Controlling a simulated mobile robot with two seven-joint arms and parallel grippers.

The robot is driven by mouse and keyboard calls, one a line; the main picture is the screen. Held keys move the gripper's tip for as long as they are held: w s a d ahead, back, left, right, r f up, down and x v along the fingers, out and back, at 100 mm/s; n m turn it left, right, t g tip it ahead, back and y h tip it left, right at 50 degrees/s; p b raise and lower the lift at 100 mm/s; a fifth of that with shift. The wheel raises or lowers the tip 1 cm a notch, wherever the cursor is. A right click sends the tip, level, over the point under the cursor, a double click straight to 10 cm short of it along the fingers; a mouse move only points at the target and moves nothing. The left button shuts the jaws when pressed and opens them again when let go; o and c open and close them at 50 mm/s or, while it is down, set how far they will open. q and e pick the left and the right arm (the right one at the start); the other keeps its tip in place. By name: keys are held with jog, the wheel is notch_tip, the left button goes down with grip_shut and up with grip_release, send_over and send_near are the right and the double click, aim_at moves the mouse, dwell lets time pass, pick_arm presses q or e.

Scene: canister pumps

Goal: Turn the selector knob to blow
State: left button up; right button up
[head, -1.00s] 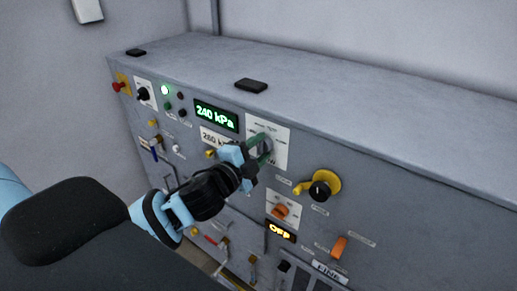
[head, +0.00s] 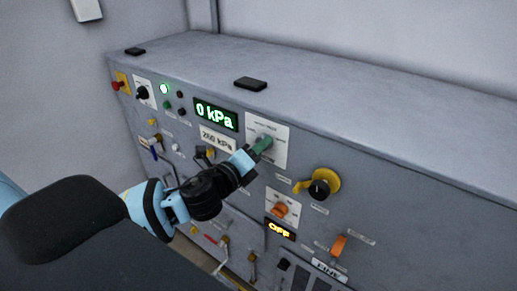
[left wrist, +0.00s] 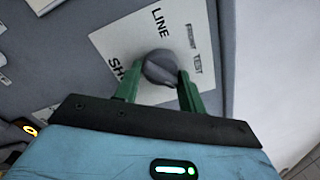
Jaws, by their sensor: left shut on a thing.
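A grey knob (left wrist: 160,68) sits on a white label plate (left wrist: 115,42), which also shows in the head view (head: 281,148). In the left wrist view the plate reads "LINE" and, partly hidden, "SH"; two smaller labels are hard to read. I cannot make out "blow". My left gripper (head: 262,146) has its green fingers on either side of the knob, shut on it. In the left wrist view the gripper (left wrist: 158,85) covers the plate's lower part. My right gripper is not in view.
A green display (head: 216,115) left of the plate reads "0 kPa". A black knob with a yellow lever (head: 319,188) and an orange knob (head: 280,210) sit close by on the panel. A black block (head: 251,84) lies on the cabinet top (head: 350,105).

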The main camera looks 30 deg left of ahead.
pick_arm(q)
jog(key=shift+m, duration=1.1)
jog(key=shift+a, duration=0.1)
jog(key=o, duration=0.9)
jog(key=shift+s+a, duration=0.15)
jog(key=shift+s, duration=1.8)
jog(key=shift+s+a, duration=0.15)
jog(key=shift+s, duration=1.8)
